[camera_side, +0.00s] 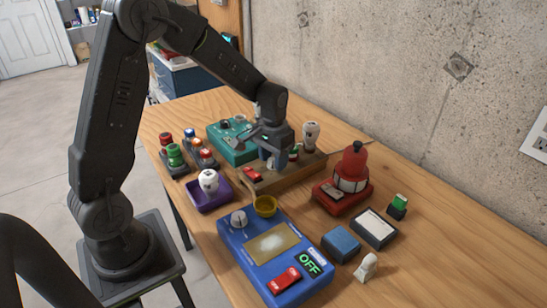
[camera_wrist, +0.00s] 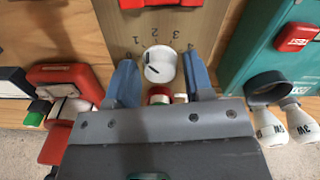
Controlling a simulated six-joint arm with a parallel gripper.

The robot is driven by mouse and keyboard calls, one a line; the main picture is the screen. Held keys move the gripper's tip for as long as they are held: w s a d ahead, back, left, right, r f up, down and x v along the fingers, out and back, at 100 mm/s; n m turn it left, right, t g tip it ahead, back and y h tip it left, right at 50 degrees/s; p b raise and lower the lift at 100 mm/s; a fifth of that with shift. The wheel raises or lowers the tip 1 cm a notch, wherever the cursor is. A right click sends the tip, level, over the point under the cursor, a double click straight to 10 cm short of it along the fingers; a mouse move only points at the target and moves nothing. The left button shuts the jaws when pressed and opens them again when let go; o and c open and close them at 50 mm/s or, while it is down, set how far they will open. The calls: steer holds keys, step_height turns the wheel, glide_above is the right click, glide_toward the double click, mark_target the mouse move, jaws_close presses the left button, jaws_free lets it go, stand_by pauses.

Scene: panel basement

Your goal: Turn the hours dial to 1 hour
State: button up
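My gripper (camera_wrist: 160,65) is open, with one blue finger on each side of the dial in that view. I cannot tell whether the fingers touch it. In the side view my gripper (camera_side: 273,162) is low over the wooden board (camera_side: 300,176), and largely hides the dial there.
A red switch (camera_side: 251,174) is on the same board. A teal box (camera_side: 232,150) stands behind, and a purple tray (camera_side: 207,196) in front. A red lamp-like device (camera_side: 350,170) stands to the right. A blue box (camera_side: 300,262) reading OFF is nearer.

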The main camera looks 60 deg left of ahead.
mark_target(273, 160)
steer(key=shift+o, duration=0.8)
step_height(273, 160, up, 14)
steer(key=shift+f, duration=0.1)
steer(key=s+d+r+m+t, duration=0.1)
steer(key=s+d, duration=0.3)
steer(key=s, duration=0.5)
steer(key=s+d+r+m+t, duration=0.1)
steer(key=s+d+t, duration=0.3)
steer(key=s, duration=0.6)
steer(key=shift+s+d+r+t, duration=0.3)
steer(key=shift+d+r, duration=0.15)
steer(key=shift+d, duration=0.25)
